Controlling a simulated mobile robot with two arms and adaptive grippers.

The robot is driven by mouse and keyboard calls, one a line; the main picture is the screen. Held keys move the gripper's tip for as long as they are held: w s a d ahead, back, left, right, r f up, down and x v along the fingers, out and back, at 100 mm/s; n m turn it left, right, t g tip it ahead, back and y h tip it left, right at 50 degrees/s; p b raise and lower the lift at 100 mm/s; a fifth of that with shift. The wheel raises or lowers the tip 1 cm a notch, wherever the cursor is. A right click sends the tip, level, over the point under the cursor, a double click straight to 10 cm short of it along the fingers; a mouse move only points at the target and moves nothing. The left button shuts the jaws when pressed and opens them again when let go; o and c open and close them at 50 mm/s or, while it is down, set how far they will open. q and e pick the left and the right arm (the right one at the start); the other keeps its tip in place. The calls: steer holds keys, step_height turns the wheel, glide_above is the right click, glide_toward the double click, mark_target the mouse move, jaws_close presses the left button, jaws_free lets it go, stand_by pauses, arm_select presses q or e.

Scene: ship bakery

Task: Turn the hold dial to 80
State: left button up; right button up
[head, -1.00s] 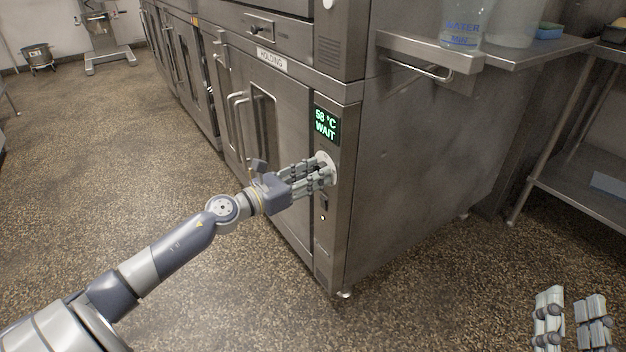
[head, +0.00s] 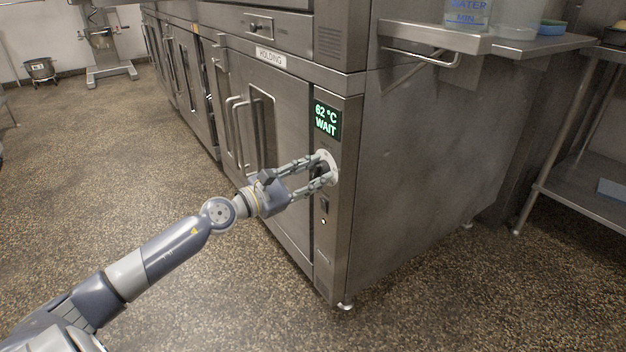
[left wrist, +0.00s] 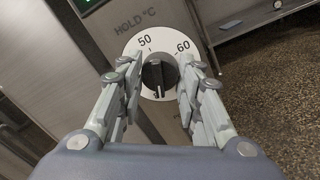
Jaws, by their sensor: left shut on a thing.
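The hold dial is a black knob (left wrist: 157,74) on a round white plate (left wrist: 160,45) marked 50 and 60, with "HOLD °C" beside it in the left wrist view. In the head view the white plate (head: 325,157) sits on the front panel of the holding cabinet (head: 336,215). My left gripper (head: 328,170) is shut on the dial, one finger on each side of the knob. A light mark shows at the knob's lower end in the left wrist view; the number it points to is hidden. The green display (head: 326,119) above reads 62 °C WAIT. My right gripper is out of view.
The cabinet door with its handle (head: 238,125) is left of the panel. A steel shelf (head: 440,38) with water containers (head: 467,12) juts out at the upper right. A table (head: 585,185) stands at the right. The floor in front is open.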

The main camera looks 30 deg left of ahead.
arm_select(q)
steer(key=shift+f+m+b, duration=0.15)
steer(key=shift+m+b, duration=0.7)
steer(key=shift+m, duration=0.25)
steer(key=o, duration=1.1)
steer(key=shift+v, duration=6.05)
